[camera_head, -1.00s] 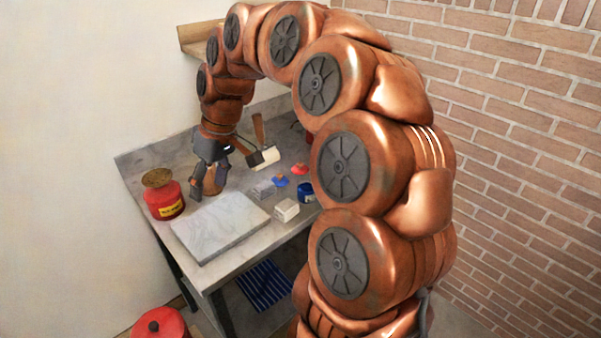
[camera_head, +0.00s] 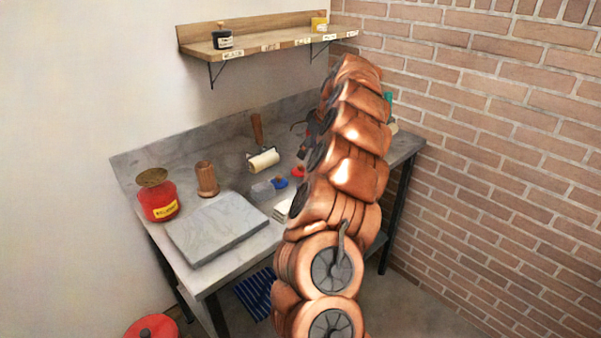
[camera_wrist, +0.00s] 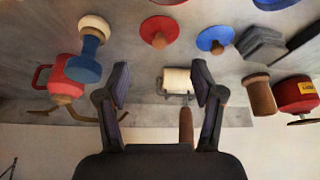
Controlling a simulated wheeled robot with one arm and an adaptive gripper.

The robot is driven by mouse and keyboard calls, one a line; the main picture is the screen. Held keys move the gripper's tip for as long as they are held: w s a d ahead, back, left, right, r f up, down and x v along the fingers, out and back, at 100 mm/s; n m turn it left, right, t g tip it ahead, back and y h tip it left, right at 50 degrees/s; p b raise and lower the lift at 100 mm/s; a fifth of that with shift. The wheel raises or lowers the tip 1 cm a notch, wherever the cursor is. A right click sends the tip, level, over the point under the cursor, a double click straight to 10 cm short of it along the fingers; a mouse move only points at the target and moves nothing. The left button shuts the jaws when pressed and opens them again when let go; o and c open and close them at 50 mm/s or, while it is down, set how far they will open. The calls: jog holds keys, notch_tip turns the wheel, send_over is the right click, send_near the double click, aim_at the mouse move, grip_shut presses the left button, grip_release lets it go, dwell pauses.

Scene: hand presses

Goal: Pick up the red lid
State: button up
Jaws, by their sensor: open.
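The red lid (camera_wrist: 159,31) is a flat red disc with a small wooden knob. It lies on the bench ahead of my fingertips in the wrist view. In the head view, only a red sliver (camera_head: 299,170) shows beside my arm. A similar blue lid (camera_wrist: 214,39) lies to its right in the wrist view, and it also shows in the head view (camera_head: 281,183). My gripper (camera_wrist: 160,78) is open and empty, apart from the lid. My arm mostly hides the gripper in the head view.
A cream roller (camera_head: 263,160) with a wooden handle lies nearby. A wooden cylinder (camera_head: 207,179), a red can (camera_head: 158,202) and a grey slab (camera_head: 220,228) stand left.

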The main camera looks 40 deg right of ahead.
aim_at(302, 166)
jog(key=shift+s+p+x, duration=0.2)
jog(key=shift+p+x, duration=0.65)
jog(key=shift+x, duration=3)
jog(key=shift+f, duration=0.1)
jog(key=shift+c, duration=0.2)
jog(key=c, duration=1.2)
jog(key=shift+o, duration=0.2)
